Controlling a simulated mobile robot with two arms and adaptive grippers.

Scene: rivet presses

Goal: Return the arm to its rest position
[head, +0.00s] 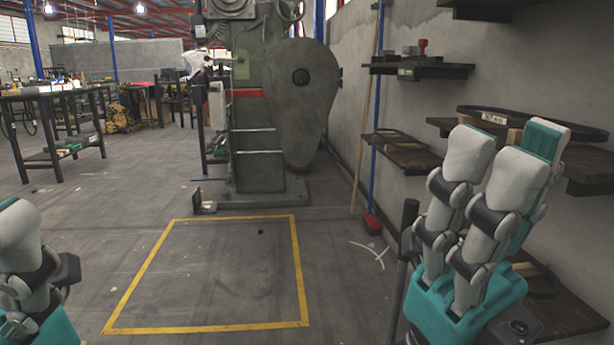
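My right gripper (512,160) stands at the right, close to the camera, with its white and teal fingers pointing up and stretched out. It looks open, and I see nothing between its fingers. The back finger is partly hidden behind the front ones. My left gripper (24,235) shows only in part at the lower left edge. The frame cuts it off, so I cannot tell how far its fingers are apart. No held object shows there.
A large green rivet press (262,110) stands ahead. A yellow floor outline (298,270) encloses bare floor before it. Wall shelves (418,70) are at the right, some behind my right gripper. A broom (372,222) leans there. A workbench (45,92) is far left.

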